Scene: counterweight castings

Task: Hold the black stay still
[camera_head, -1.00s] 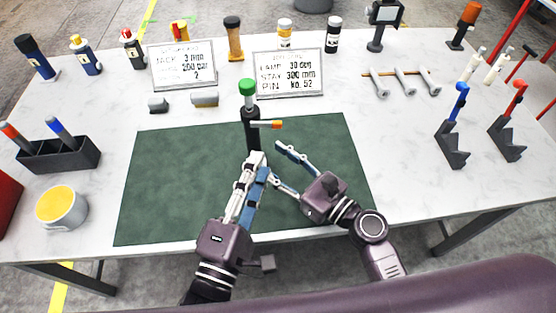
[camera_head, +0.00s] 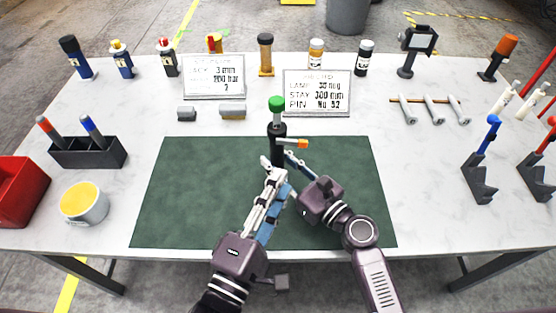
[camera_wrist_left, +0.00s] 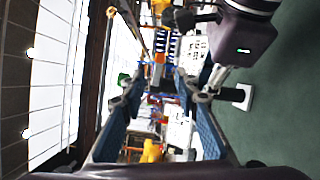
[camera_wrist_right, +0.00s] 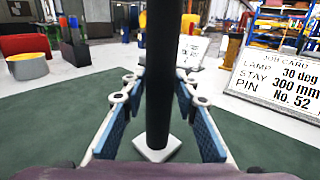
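The black stay (camera_head: 278,148) stands upright on the green mat (camera_head: 190,190), with a green top (camera_head: 276,103) and an orange-tipped side lever (camera_head: 298,143). Its foot is hidden in the head view. In the right wrist view the stay (camera_wrist_right: 162,70) rises from a pale square foot (camera_wrist_right: 158,148) and lines up between the fingers of my right gripper (camera_wrist_right: 160,78). Those fingers look open, with no clear contact. My left gripper (camera_wrist_left: 155,80) is open, its fingers pointing at the stay from the front, partly covering it in the head view. The pale foot (camera_wrist_left: 241,97) shows there too.
Two job cards (camera_head: 214,77) (camera_head: 317,92) stand behind the mat. Grey blocks (camera_head: 232,110) lie near them. A yellow-topped pot (camera_head: 84,203), a pen holder (camera_head: 88,152) and a red bin (camera_head: 20,190) are at left. Black angled holders (camera_head: 480,180) stand at right. The mat's left half is clear.

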